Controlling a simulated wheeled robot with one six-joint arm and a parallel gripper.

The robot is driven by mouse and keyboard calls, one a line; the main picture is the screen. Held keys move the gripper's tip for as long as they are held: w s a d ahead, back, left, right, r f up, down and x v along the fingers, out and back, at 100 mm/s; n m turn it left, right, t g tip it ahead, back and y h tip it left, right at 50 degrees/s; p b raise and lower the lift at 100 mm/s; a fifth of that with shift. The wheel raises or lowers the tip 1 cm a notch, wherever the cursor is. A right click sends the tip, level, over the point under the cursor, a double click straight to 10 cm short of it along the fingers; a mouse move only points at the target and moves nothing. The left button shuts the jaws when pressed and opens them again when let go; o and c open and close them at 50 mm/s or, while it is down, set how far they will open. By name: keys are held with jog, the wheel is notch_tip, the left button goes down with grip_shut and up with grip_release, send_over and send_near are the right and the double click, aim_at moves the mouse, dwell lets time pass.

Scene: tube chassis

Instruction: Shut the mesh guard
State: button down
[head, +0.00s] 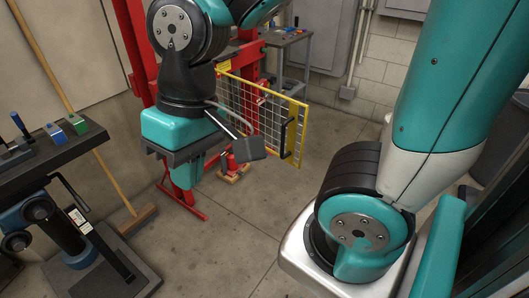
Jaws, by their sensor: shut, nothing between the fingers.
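The mesh guard (262,104) is a yellow-framed wire panel in the middle of the head view, beside the red press frame (136,42). It stands upright and angled out into the room, its free edge to the right. A black handle (284,138) is on the panel near that edge. My gripper (188,180) hangs left of the guard, pointing down, and looks shut and empty. It appears apart from the guard. My arm hides part of the press and the guard's left side.
A dark bench (45,152) with small blocks stands at left, and a broom (105,170) leans on the wall. A small red object (234,166) sits on the floor below the guard. A grey cart (285,40) stands behind. The concrete floor (240,225) in front is clear.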

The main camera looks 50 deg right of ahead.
jog(key=w+d+f+m+g+h+b, duration=0.1)
jog(key=w+d+f+m+h+b, duration=0.2)
jog(key=w+d+f+m, duration=0.7)
jog(key=d+m+g+h+b, duration=0.15)
jog(key=d+m+h, duration=0.35)
jog(key=m, duration=1)
jog(key=s+d+f+m, duration=0.1)
jog(key=d+f+m, duration=0.3)
jog(key=d, duration=0.4)
jog(key=s+d+f+m+g+h+b, duration=0.1)
jog(key=d+f+m, duration=0.4)
jog(key=d, duration=0.3)
jog(key=shift+m, duration=0.7)
jog(key=shift+s+f+g, duration=0.1)
jog(key=shift+g, duration=0.15)
